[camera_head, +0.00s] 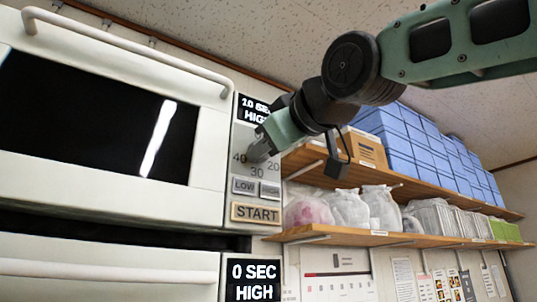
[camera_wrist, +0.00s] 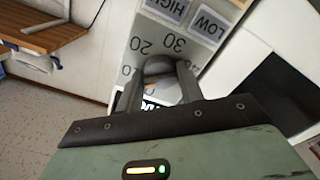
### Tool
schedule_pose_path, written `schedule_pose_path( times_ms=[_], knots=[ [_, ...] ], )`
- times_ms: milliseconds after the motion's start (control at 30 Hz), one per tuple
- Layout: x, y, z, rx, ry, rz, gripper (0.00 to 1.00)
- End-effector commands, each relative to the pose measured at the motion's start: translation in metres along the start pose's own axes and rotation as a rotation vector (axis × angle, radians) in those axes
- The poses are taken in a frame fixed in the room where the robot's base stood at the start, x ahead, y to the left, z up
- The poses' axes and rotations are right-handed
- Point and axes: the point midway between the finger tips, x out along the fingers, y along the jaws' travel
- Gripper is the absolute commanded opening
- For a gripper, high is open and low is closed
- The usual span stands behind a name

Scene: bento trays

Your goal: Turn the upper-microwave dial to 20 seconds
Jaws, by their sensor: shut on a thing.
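The upper microwave (camera_head: 212,165) stands at the left in the head view. Its display (camera_head: 254,108) appears to read 10 SEC, HIGH, partly cut off by my gripper. Below it is a dial panel with printed numbers 20, 30 and 40. My gripper (camera_head: 262,148) reaches in from the right and covers most of the dial. In the wrist view, the round grey dial (camera_wrist: 158,66) sits between my two fingers (camera_wrist: 159,78), which are shut on it. The printed 20 and 30 show upside down beside it.
LOW and HIGH buttons (camera_head: 257,188) and a START button (camera_head: 256,213) lie just below the dial. A lower microwave display (camera_head: 253,279) reads 0 SEC, HIGH. Wooden shelves (camera_head: 400,240) with bags and blue boxes (camera_head: 420,140) are at the right, behind my arm.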

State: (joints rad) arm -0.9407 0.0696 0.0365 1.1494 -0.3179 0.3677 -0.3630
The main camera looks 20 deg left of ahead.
Motion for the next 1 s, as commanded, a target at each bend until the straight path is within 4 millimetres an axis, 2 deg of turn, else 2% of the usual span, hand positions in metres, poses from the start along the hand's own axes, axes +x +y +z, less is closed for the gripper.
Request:
schedule_pose_path(
  times_ms=[1000],
  knots=[
    [0.0007,-0.0029,0.0009,0.938,-0.003,0.000,0.14]
  ],
)
